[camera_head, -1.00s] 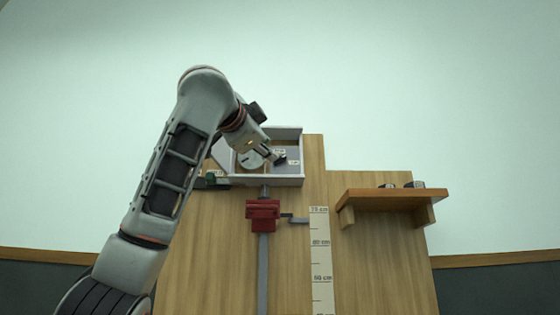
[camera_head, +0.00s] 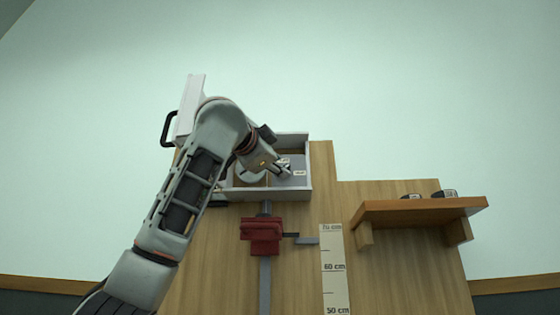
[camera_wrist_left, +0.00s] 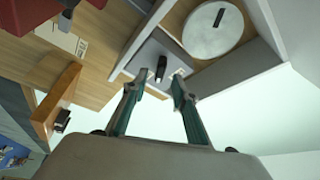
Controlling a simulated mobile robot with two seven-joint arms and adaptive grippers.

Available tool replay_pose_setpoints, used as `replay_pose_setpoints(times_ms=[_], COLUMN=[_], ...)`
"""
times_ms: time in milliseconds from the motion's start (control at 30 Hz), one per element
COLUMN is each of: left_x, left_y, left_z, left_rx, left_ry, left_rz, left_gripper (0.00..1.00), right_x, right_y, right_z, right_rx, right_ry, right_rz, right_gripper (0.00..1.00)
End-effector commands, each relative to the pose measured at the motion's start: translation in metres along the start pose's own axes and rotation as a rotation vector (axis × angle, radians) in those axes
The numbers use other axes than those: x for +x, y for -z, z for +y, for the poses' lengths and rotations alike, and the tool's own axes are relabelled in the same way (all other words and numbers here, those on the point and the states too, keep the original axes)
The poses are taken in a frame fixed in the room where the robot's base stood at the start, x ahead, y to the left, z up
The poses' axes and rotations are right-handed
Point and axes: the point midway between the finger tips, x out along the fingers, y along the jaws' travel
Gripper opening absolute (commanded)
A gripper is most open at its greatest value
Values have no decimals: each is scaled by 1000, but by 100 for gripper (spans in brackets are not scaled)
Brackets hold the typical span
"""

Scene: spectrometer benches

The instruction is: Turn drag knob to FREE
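A small black knob (camera_wrist_left: 160,68) stands on a grey plate inside an open white box (camera_head: 308,165) on the wooden board; I take it as the drag knob. Its lettering is not readable. My left gripper (camera_head: 284,169) reaches into the box. In the left wrist view the left gripper (camera_wrist_left: 157,84) is open, its two fingers apart, with the knob just beyond and between the tips. I cannot tell whether either tip touches it. A round pale dial (camera_wrist_left: 213,30) with a black mark lies beside the knob. My right gripper is not in view.
A white panel (camera_head: 189,104) with a black handle (camera_head: 168,129) stands left of the box. A red carriage (camera_head: 262,235) is on a vertical rail below, beside a scale (camera_head: 334,265). A wooden shelf (camera_head: 415,207) with dark items is at right.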

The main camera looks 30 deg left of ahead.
Motion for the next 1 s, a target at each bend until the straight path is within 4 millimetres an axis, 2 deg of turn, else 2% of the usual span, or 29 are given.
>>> replay_pose_setpoints(times_ms=[100,200,467,500,600,1000], left_x=[13,18,20,20,20,20], left_y=[0,0,0,0,0,0], left_z=[-1,0,1,1,1,3], left_rx=[1,1,1,1,1,-25], left_ry=[-1,-1,0,0,0,10], left_rz=[-1,-1,0,0,0,0], left_gripper=[28,28,28,25,0,0], right_x=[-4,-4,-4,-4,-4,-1], right_y=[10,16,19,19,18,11], right_z=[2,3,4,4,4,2], right_rx=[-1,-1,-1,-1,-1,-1], right_ry=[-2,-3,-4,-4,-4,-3], right_rz=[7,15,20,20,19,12], right_gripper=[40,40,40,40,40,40])
